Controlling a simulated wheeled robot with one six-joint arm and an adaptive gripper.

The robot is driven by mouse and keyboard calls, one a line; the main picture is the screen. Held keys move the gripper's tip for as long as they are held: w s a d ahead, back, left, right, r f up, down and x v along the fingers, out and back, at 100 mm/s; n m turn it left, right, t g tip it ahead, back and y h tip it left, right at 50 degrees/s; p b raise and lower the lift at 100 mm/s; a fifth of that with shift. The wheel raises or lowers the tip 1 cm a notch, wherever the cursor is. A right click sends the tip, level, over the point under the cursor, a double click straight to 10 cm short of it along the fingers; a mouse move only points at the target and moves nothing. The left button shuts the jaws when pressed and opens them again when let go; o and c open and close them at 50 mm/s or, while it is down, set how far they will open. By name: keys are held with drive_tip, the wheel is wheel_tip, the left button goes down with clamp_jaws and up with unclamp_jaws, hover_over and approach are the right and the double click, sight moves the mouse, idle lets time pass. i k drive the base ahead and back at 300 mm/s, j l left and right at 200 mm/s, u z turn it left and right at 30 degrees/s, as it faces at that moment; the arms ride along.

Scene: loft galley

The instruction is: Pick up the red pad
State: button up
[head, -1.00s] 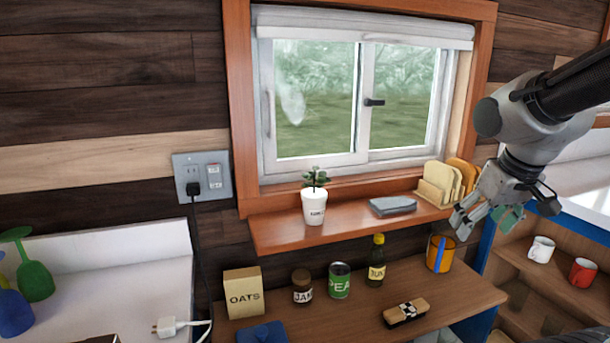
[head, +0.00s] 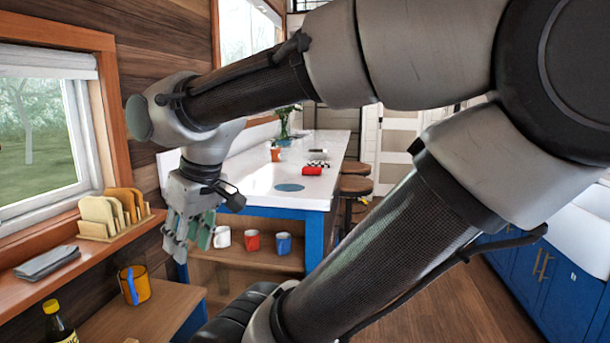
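A small red pad (head: 312,170) lies on the white counter (head: 268,178) in the middle distance of the head view. It is small in the picture, so its exact shape is hard to tell. My gripper (head: 193,240) hangs fingers down at the left, well nearer to me than the pad and to its left. Its fingers look spread, with greenish inner faces, and nothing shows between them. My arm links cross much of the view but leave the pad in sight.
A round blue mat (head: 289,187), a checkered item (head: 318,163) and an orange cup (head: 275,154) share the counter. Mugs (head: 253,241) stand on the shelf below. Stools (head: 355,186) stand right of the counter. A rack (head: 112,214) and grey cloth (head: 47,262) lie left.

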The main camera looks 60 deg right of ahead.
sight(306, 170)
drive_tip(key=k+z, duration=0.3)
drive_tip(key=k+l+z, duration=0.1)
drive_tip(key=k+z, duration=0.2)
drive_tip(key=i+z, duration=0.25)
drive_tip(key=z, duration=0.2)
drive_tip(key=i+z, duration=0.55)
drive_tip(key=z, duration=0.3)
drive_tip(key=i+j, duration=0.1)
drive_tip(key=j, duration=0.2)
drive_tip(key=l+u, duration=0.35)
drive_tip(key=i+l+u, duration=0.2)
drive_tip(key=u, duration=0.2)
drive_tip(key=i+l+u, duration=0.1)
drive_tip(key=l+u, duration=0.35)
drive_tip(key=i+l, duration=0.1)
drive_tip(key=l, duration=0.4)
drive_tip(key=i+l+u, duration=0.1)
drive_tip(key=l, duration=0.4)
drive_tip(key=i+l+u, duration=0.1)
drive_tip(key=l, duration=0.4)
drive_tip(key=i, duration=0.05)
